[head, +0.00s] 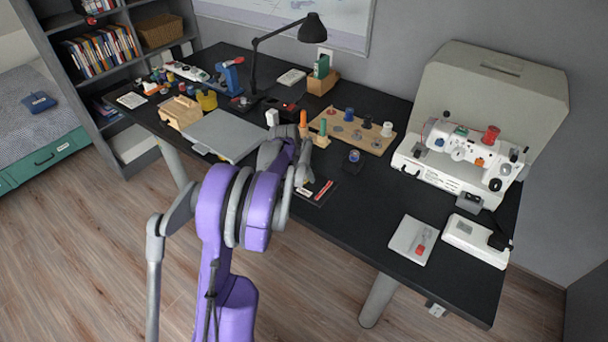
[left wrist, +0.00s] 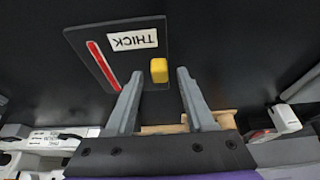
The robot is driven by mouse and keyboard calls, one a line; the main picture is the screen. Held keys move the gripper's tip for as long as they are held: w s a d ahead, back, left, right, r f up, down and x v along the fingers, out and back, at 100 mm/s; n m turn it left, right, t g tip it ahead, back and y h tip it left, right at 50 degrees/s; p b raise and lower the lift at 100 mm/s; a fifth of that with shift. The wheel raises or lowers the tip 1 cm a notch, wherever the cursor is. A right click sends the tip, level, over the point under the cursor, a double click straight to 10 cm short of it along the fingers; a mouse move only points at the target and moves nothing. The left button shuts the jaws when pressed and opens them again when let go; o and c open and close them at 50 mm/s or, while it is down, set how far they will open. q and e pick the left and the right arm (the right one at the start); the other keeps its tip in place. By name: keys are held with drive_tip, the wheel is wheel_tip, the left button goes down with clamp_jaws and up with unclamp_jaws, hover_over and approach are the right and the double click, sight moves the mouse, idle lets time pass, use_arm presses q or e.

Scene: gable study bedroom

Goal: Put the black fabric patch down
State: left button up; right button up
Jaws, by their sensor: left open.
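The black fabric patch (head: 316,190) appears to lie flat on the dark desk, by its front edge in the head view. In the left wrist view the patch (left wrist: 135,66) shows a red stripe, a white label reading THICK and a yellow tab (left wrist: 159,70) at one edge. My left gripper (left wrist: 160,74) is open, with its fingertips on either side of the tab and a gap to each. In the head view my left gripper (head: 303,174) is beside the patch, partly hidden by its own arm. My right gripper is in neither view.
A wooden board (head: 352,132) with spools lies behind the patch. A grey laptop-like slab (head: 222,135) is to the left. A white sewing machine (head: 455,160), a grey pad (head: 408,238) and a white pedal (head: 475,241) are to the right. Bare desk lies between patch and pad.

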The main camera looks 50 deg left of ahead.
use_arm(q)
drive_tip(key=p+v, duration=0.1)
drive_tip(key=v, duration=1.1)
drive_tip(key=s+d+m, duration=0.1)
drive_tip(key=s+d, duration=0.2)
drive_tip(key=d, duration=1.8)
drive_tip(key=s+d+f+m, duration=0.1)
drive_tip(key=s+d+f, duration=0.1)
drive_tip(key=s+d, duration=0.4)
drive_tip(key=s+d+f+m+h, duration=0.1)
drive_tip(key=s+d+f, duration=0.2)
drive_tip(key=s+d, duration=0.3)
drive_tip(key=d, duration=0.4)
drive_tip(key=shift+s+d+f+t, duration=0.25)
drive_tip(key=shift+s+d+t, duration=0.1)
drive_tip(key=shift+s+t, duration=0.05)
